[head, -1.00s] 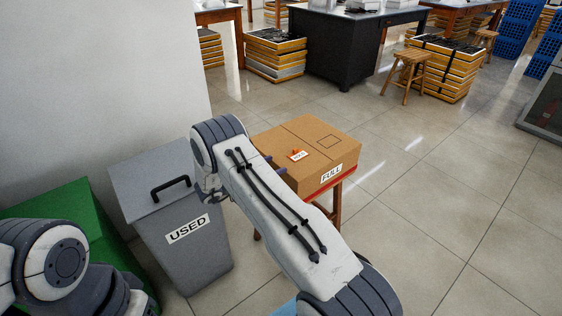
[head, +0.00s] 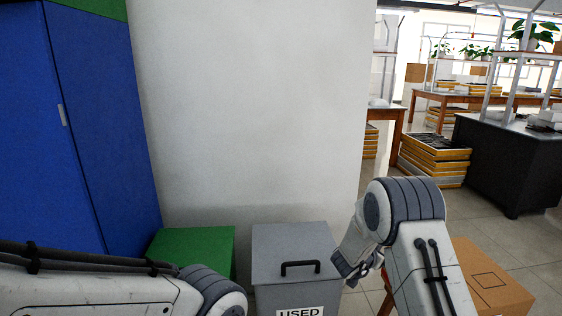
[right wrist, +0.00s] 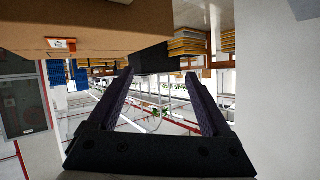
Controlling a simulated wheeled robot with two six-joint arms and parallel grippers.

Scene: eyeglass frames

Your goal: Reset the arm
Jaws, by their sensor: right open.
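My right arm comes up from the lower right of the head view and bends at a dark-banded joint, with its gripper (head: 358,272) hanging beside the grey bin. In the right wrist view the right gripper (right wrist: 160,78) has its two fingers spread apart with nothing between them. My left arm reaches in from the left along the bottom of the head view. Its left gripper is out of the picture.
A grey lidded bin marked USED (head: 275,262) stands against the white wall, right of a green box (head: 205,245). A blue cabinet (head: 105,130) is at left. A cardboard box (head: 492,285) is behind my right arm, and a black bench (head: 510,165) stands farther back.

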